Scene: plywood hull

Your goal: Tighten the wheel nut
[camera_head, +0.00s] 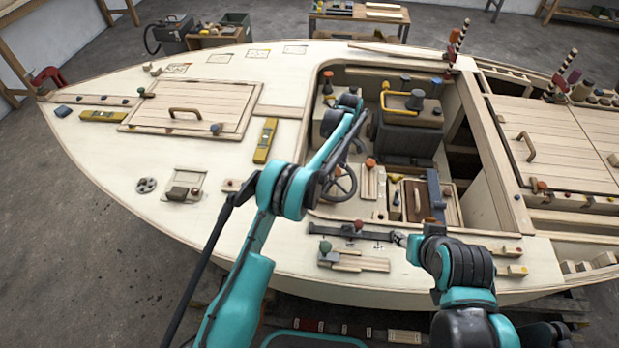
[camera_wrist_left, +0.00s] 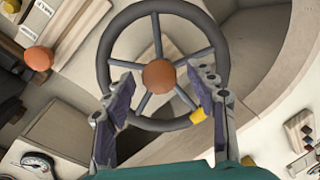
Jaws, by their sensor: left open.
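A dark spoked steering wheel (camera_wrist_left: 104,58) fills the upper middle of the left wrist view. A round orange-brown nut or cap (camera_wrist_left: 159,76) sits at its hub, and a yellow mark is on the lower right rim. The wheel (camera_head: 353,188) also shows in the cockpit in the head view. My left gripper (camera_wrist_left: 165,77) is open, with one finger on each side of the hub in the picture. It holds nothing, and its distance from the hub is unclear. My right gripper (camera_head: 399,238) is low over the near side deck; its fingers are too small to read.
A dark bar (camera_head: 335,231) runs along the near deck by my right gripper. A yellow-handled box (camera_head: 404,125) stands at the back of the cockpit. Yellow levels (camera_head: 265,140) and a hatch (camera_head: 190,108) are on the foredeck. Cockpit walls surround the wheel closely.

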